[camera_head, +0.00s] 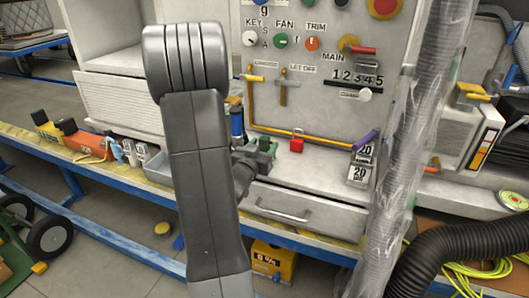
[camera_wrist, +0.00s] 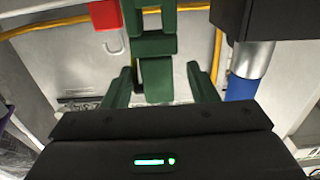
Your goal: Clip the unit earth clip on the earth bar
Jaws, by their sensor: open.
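A dark green blocky piece, which looks like the unit earth clip (camera_wrist: 155,45), stands between my fingers in the wrist view. Two prongs rise at its top. My gripper (camera_wrist: 159,70) is open, with one green finger on each side and a visible gap on both sides of the clip. In the head view green parts (camera_head: 265,146) show beside my gripper, low in front of the panel; clip and fingers are hard to separate there. A yellow bar (camera_head: 325,140), likely the earth bar, runs down and along the panel's foot; it also shows in the wrist view (camera_wrist: 60,24).
A red block (camera_head: 297,144) sits by the yellow bar, right of my gripper. A blue cylinder (camera_wrist: 246,78) under a black box is close to my right finger. Grey weights (camera_head: 359,172) and a plastic-wrapped hose (camera_head: 405,150) stand right. A drawer (camera_head: 300,207) is below.

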